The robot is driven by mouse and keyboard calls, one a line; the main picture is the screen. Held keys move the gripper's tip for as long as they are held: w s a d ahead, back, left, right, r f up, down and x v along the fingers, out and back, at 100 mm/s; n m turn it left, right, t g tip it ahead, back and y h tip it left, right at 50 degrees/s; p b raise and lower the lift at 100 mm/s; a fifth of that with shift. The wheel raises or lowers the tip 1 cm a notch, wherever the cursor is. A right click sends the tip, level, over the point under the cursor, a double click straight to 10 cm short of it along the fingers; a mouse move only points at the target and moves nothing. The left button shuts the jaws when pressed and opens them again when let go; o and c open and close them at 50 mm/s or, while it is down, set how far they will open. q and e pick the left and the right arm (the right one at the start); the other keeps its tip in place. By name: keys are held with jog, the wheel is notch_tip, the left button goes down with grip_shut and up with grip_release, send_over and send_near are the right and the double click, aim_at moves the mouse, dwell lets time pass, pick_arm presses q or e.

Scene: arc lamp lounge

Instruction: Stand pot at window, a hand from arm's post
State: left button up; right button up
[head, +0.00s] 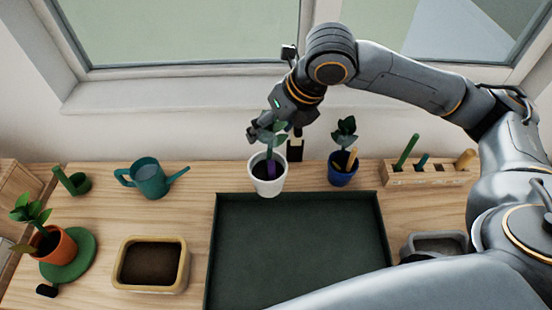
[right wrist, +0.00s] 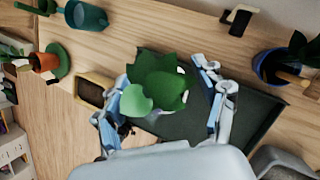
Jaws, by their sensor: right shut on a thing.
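A white pot (head: 267,184) with a dark green leafy plant and a purple marker in its soil appears upright at the back middle, overlapping the tray's far-left corner. My right gripper (head: 272,134) is over it, among the leaves, and is shut on it. In the right wrist view, green leaves (right wrist: 155,85) fill the space between the two fingers (right wrist: 163,105) and hide the pot. I cannot tell whether the pot touches the table. A small black post (head: 295,150) stands at the wall just right of the pot. The window sill (head: 180,95) runs behind. My left gripper is not in view.
A blue pot (head: 342,176) with a plant stands right of the post, then a wooden tool rack (head: 428,178). A dark green tray (head: 300,245) fills the middle. Left are a teal watering can (head: 150,180), a soil tub (head: 150,265) and an orange pot (head: 58,247).

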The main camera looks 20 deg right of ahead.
jog(key=w+a+f+p, duration=0.4)
jog(key=w+f, duration=0.8)
jog(key=shift+w+f+p, duration=0.2)
jog(key=shift+f+p, duration=0.05)
jog(key=shift+p, duration=0.05)
jog(key=o, duration=1.8)
jog(key=shift+f, duration=0.1)
jog(key=shift+o, duration=0.2)
